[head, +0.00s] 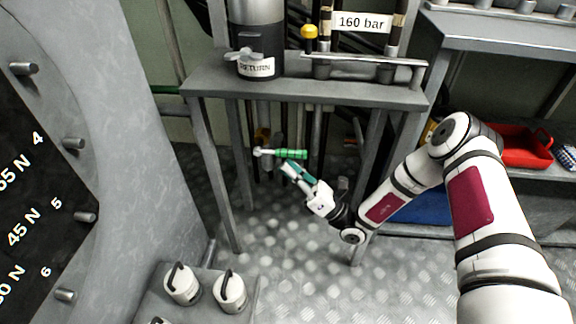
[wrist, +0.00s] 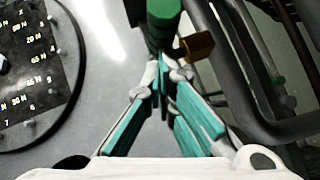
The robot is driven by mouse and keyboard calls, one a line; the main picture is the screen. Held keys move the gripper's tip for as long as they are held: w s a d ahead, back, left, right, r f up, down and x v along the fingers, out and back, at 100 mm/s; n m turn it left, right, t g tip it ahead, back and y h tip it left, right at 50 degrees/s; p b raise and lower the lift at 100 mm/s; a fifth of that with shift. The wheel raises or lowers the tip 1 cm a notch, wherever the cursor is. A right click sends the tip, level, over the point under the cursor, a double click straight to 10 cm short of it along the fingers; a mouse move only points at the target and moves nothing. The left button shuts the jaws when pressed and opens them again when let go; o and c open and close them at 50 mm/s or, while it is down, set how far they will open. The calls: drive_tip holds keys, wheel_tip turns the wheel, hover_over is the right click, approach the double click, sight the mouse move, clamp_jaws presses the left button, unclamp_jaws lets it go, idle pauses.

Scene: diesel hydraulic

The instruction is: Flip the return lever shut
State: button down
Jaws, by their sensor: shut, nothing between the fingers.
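A lever with a green grip (head: 291,154) lies about level below the grey stand, its pale end to the left. The green grip also shows at the top of the wrist view (wrist: 162,28). A dark cylinder with a white RETURN label (head: 256,67) and a grey wing-shaped handle (head: 244,54) stands on the stand above. The frames do not settle which handle the label belongs to. My gripper (head: 287,167) is shut and empty, its teal-padded fingers just below the green grip. In the wrist view the fingertips (wrist: 164,76) meet by the grip's near end; contact cannot be told.
The grey stand (head: 300,90) has legs on both sides of my arm. Dark pipes (wrist: 235,70) run close on the right in the wrist view. A red tray (head: 520,146) sits right.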

drive_tip(key=shift+r+n+g+p, duration=0.3)
drive_tip(key=shift+r+n+p, duration=0.1)
drive_tip(key=shift+r+p, duration=0.1)
drive_tip(key=shift+f, duration=0.1)
drive_tip(key=s+d+f, duration=0.4)
drive_tip(key=d+f, duration=0.3)
drive_tip(key=f, duration=0.4)
drive_tip(key=shift+s+d+h, duration=0.15)
drive_tip(key=shift+s+h, duration=0.1)
drive_tip(key=shift+h, duration=0.15)
drive_tip(key=shift+d, duration=0.1)
